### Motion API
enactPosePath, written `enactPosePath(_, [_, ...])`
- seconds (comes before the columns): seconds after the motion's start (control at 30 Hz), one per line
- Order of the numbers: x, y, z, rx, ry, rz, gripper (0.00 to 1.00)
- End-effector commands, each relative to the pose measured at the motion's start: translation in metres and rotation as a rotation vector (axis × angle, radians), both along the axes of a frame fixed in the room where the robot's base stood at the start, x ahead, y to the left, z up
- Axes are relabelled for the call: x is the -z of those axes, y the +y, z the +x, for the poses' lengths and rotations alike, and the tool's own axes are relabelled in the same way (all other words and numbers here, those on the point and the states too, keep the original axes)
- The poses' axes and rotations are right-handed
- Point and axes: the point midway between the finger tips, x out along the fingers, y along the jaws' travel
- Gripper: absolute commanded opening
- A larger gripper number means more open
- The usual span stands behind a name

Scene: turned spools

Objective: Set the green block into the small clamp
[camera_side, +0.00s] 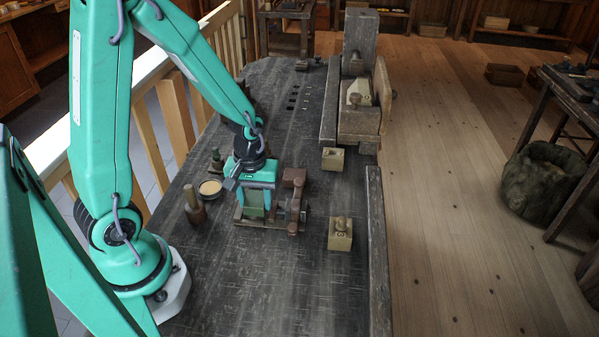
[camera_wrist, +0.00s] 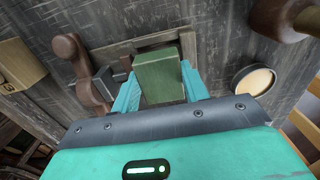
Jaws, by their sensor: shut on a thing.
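My gripper (camera_side: 256,196) points down over the small clamp on the dark workbench. It is shut on the green block (camera_side: 253,212); the wrist view shows the block (camera_wrist: 160,75) upright between the two teal fingers. The small clamp (camera_side: 294,214) has a wooden frame and a brown handle; the frame (camera_wrist: 125,48) and handle (camera_wrist: 75,62) also show in the wrist view. The block is at the clamp's opening, left of its handle side in the side view. The fingers and block hide part of the clamp, and I cannot tell whether the block touches its base.
A round pale dish (camera_side: 210,188) and a wooden-handled tool (camera_side: 194,205) stand left of the clamp. Two pale wooden blocks (camera_side: 340,233) (camera_side: 333,159) lie to the right. A large wooden vise (camera_side: 360,118) is at the back. The bench front is clear.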

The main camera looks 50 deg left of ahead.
Motion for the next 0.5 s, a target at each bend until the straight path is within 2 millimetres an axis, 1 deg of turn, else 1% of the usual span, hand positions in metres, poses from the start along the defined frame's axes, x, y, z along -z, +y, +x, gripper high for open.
enactPosePath(0.5, [0.0036,0.0000,-0.0001,0.000,0.001,0.000,0.23])
